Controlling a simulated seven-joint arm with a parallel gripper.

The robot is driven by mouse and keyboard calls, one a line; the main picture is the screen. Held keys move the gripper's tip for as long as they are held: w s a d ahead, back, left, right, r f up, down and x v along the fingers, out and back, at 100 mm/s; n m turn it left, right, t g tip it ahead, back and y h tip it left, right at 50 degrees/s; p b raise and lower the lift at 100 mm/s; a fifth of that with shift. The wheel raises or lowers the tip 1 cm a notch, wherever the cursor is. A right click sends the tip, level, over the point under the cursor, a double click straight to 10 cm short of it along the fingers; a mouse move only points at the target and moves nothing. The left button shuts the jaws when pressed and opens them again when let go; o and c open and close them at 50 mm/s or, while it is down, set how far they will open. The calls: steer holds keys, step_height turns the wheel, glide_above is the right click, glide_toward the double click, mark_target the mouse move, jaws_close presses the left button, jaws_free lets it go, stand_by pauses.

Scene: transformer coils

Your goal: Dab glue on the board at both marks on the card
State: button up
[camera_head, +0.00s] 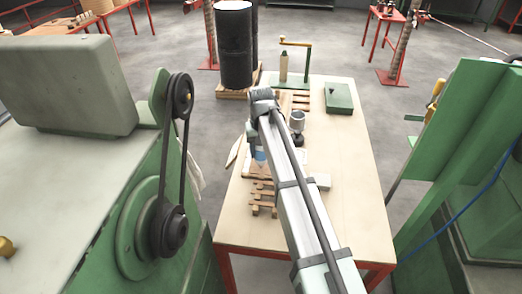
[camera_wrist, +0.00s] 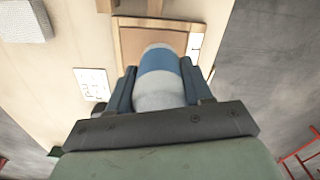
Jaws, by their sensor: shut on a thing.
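My gripper (camera_wrist: 158,82) is shut on a glue bottle (camera_wrist: 160,62), white with a blue band, held between its two fingers in the wrist view. The brown board (camera_wrist: 131,42) with a pale border lies beyond the bottle, which hides its middle. I cannot tell whether the bottle's tip touches the board. A white card (camera_wrist: 93,84) with small dark marks lies on the table left of the board. In the head view my gripper (camera_head: 258,153) is over the table's left side, with a bit of blue showing; my arm hides much there.
The table (camera_head: 345,160) carries a wooden rack (camera_head: 263,197) at the near left, a small pale block (camera_head: 321,181), a grey cup (camera_head: 297,121) and a green box (camera_head: 338,97). A green belt-driven machine (camera_head: 135,215) stands left. The table's right side is clear.

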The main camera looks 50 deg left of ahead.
steer(key=shift+r, duration=2.4)
steer(key=w+d+m, duration=0.1)
steer(key=w+d, duration=0.7)
steer(key=d, duration=0.6)
steer(key=w+d+m, duration=0.1)
steer(key=w+d, duration=0.8)
steer(key=d, duration=0.5)
steer(key=w+d+f+m, duration=0.1)
steer(key=w+d+m, duration=0.2)
steer(key=d, duration=1.2)
steer(key=w+d+f+m, duration=0.2)
steer(key=w+d+m, duration=0.1)
steer(key=d, duration=1.3)
steer(key=w+d+f+m, duration=0.2)
steer(key=w+d+m, duration=0.2)
steer(key=d, duration=1.1)
steer(key=shift+w+d, duration=0.15)
steer(key=shift+w, duration=0.6)
